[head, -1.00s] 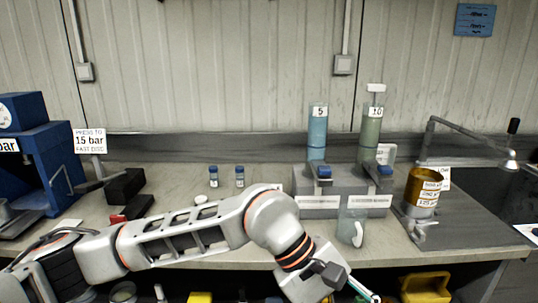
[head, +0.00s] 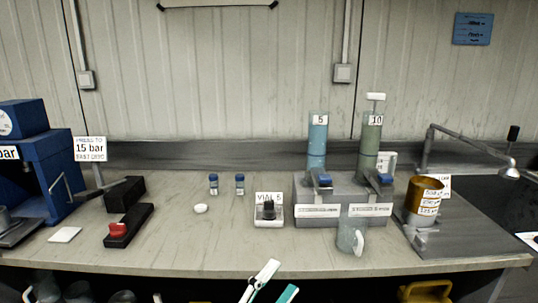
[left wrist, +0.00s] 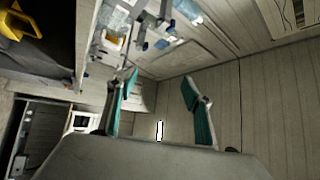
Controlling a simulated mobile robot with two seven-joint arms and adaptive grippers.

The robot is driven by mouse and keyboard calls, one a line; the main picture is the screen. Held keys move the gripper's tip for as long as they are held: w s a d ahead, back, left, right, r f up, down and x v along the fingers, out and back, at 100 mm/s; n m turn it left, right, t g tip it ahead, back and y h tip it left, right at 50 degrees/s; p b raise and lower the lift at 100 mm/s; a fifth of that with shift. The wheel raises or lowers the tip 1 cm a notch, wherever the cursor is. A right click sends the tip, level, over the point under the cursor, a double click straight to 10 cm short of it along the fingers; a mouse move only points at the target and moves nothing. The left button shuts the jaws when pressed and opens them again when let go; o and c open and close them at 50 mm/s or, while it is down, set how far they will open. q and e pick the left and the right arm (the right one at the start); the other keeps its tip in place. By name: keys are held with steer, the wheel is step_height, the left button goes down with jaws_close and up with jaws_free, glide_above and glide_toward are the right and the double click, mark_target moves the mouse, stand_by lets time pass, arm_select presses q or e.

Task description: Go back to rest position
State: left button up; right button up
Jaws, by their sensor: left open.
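My left gripper (head: 272,282) shows at the bottom middle of the head view, low at the bench's front edge. Its two fingers with teal pads are apart and nothing is between them. In the left wrist view the same gripper (left wrist: 160,95) is open and empty, with the wall and bench seen sideways beyond it. Most of the left arm is out of the head view. My right gripper is not in view.
The bench (head: 180,245) holds two small vials (head: 226,184), a VIAL 5 stand (head: 268,210), a clear mug (head: 351,236), a grey dispenser block (head: 340,205), an orange container (head: 424,198) and a blue press (head: 45,160). The front middle of the bench is clear.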

arm_select(q)
steer(key=s+a+f+n+g+y, duration=0.1)
steer(key=s+a+f+n+y, duration=0.1)
steer(key=a+f+n+y, duration=0.6)
steer(key=s+a+f+n+y, duration=0.15)
steer(key=a+f+n, duration=0.3)
steer(key=f, duration=0.75)
steer(key=s+a+f+n+g+y, duration=0.1)
steer(key=s+a+f+n+g, duration=0.1)
steer(key=s+a+f, duration=0.2)
steer(key=s+a+f+n+g+y, duration=0.1)
steer(key=s+a+f+n+g, duration=0.1)
steer(key=s+a+f, duration=0.3)
steer(key=s+f+n, duration=0.1)
steer(key=s+f, duration=0.2)
steer(key=f, duration=0.2)
steer(key=shift+s+a+f+n+g, duration=0.15)
steer(key=shift+s+a+n+g, duration=0.1)
steer(key=shift+s+n+g, duration=0.1)
